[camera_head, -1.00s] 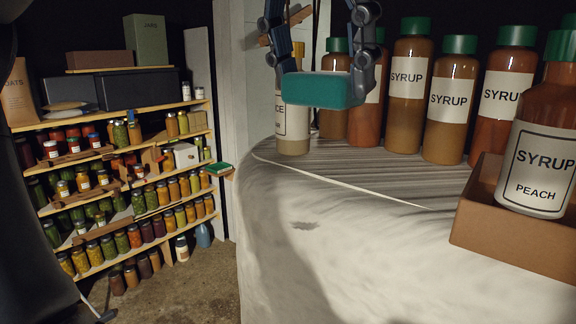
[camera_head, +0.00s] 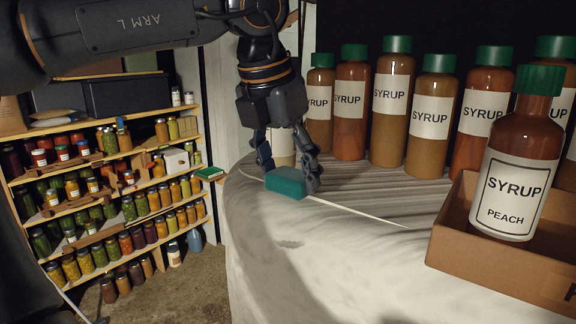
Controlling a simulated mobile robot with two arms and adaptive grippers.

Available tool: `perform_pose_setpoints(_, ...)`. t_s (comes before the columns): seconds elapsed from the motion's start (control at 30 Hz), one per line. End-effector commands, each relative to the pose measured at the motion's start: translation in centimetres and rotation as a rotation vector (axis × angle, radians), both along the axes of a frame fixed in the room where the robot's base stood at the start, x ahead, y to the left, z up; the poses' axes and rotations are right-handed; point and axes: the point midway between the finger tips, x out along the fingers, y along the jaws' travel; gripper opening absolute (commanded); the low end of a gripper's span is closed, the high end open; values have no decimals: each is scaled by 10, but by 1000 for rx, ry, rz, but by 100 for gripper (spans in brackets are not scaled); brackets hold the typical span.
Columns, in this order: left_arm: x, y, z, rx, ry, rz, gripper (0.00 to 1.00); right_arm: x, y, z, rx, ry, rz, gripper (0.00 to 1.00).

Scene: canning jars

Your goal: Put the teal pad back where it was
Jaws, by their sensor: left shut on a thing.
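The teal pad (camera_head: 285,183) is a small block low over the left end of the cloth-covered surface (camera_head: 330,255), close to the pale cord. My left gripper (camera_head: 290,176) points down and is shut on the pad, with a finger at each end. I cannot tell whether the pad touches the surface. The arm hides part of a labelled bottle (camera_head: 283,150) behind the gripper. My right gripper is not in view.
Several syrup bottles with green caps (camera_head: 393,100) stand in a row behind. A brown box (camera_head: 490,262) with a peach syrup bottle (camera_head: 515,165) stands at the right front. Shelves of jars (camera_head: 120,215) are at the left.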

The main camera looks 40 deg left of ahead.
Motion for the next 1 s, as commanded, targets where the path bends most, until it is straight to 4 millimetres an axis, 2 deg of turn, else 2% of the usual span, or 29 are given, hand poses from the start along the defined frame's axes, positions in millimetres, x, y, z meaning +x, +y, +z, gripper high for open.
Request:
perform_pose_setpoints(0.43, 0, 0, -9, 0, -2, 1, 40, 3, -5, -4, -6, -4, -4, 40)
perform_pose_setpoints(0.47, 0, 0, -9, 0, -2, 1, 67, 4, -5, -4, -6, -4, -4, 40)
perform_pose_setpoints(0.57, 0, 0, -8, 0, -2, 1, 88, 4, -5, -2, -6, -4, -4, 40)
perform_pose_setpoints(0.87, 0, 0, -8, 0, -2, 1, 88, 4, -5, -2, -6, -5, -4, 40)
perform_pose_setpoints(1.0, 0, 0, -2, 0, -2, 1, 88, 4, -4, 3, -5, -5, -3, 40)
